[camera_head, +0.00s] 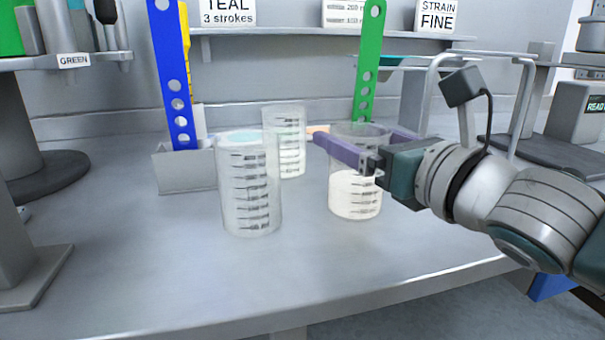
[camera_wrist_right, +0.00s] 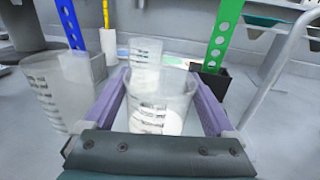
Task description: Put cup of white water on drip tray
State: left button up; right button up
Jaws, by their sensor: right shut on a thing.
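A clear graduated cup of white water (camera_head: 355,197) is in the middle of the head view, white liquid in its lower half. My right gripper (camera_head: 345,146) is shut on this cup near its upper part, one purple finger on each side. The right wrist view also shows the cup (camera_wrist_right: 158,98) between the fingers. The cup is upright, at or close to the table top; I cannot tell whether it touches. I cannot make out the drip tray for certain; a teal-topped tray (camera_head: 392,61) shows behind the metal frame at the back right. My left gripper is not in view.
Two more graduated cups stand left of the held cup: a front one (camera_head: 250,190) and one behind it (camera_head: 288,150). A blue perforated paddle (camera_head: 172,60) and a green one (camera_head: 369,60) stand upright in holders. A bent metal frame (camera_head: 428,85) rises behind my right arm. The front table is clear.

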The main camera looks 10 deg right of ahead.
jog(key=c, duration=0.7)
grip_shut()
jog(key=shift+r, duration=0.2)
notch_tip(320, 180, up, 20)
jog(key=p, duration=0.7)
jog(key=shift+f, duration=0.2)
